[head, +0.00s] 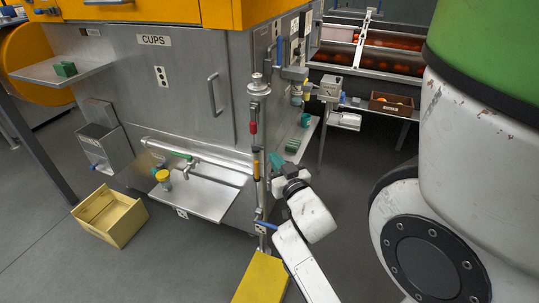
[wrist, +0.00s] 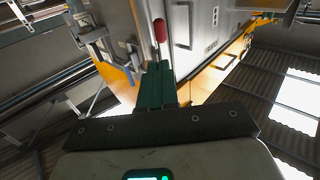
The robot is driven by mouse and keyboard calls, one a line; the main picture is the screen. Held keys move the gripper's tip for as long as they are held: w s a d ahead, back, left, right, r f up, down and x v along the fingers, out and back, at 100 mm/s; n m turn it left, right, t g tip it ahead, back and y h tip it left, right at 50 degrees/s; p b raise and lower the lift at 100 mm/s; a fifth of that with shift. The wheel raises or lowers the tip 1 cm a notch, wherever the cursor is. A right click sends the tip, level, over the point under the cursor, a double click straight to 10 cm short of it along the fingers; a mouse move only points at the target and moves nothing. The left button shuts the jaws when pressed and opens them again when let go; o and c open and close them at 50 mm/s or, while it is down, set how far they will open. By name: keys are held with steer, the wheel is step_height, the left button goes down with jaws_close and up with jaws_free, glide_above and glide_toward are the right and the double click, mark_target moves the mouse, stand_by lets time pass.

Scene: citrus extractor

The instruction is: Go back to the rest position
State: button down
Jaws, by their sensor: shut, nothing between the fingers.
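My gripper (head: 275,160) shows in the head view at the end of my white arm, just right of the metal post at the machine's corner. In the wrist view its green fingers (wrist: 155,82) are together and hold nothing. A red-ended lever (wrist: 160,30) shows beyond the fingertips in the wrist view. I cannot tell whether the fingers touch it. In the head view, a red handle (head: 253,127) and an orange handle (head: 257,165) are on the post, close to my gripper.
The grey machine (head: 190,80) stands left of my gripper, with a metal shelf (head: 210,198) low on its front. A wooden crate (head: 110,217) sits on the floor. A yellow block (head: 262,280) is below the post. A side table (head: 385,108) bears a fruit box (head: 391,104). Floor left of the crate is clear.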

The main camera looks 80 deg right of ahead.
steer(key=shift+s+a, duration=0.1)
steer(key=shift+a, duration=0.1)
steer(key=w+a+f+n+g+y+p, duration=0.1)
steer(key=w+a+f+n+y+p, duration=0.1)
steer(key=w+a+f+y, duration=0.3)
steer(key=w+a+f+n+g+y+p, duration=0.1)
steer(key=w+a+f+n+y+p, duration=0.2)
steer(key=a, duration=0.4)
steer(key=s+a+f+n+g+y+p, duration=0.1)
steer(key=s+a+n+g+y, duration=0.1)
steer(key=a, duration=0.7)
steer(key=s+a+f+n+g+y+p, duration=0.1)
steer(key=s+a+f+n+g+y, duration=0.1)
steer(key=a, duration=0.8)
steer(key=s+n+g+y, duration=0.1)
steer(key=n+g+y, duration=0.1)
steer(key=y, duration=0.1)
steer(key=shift+s+f, duration=0.3)
steer(key=shift+s, duration=0.05)
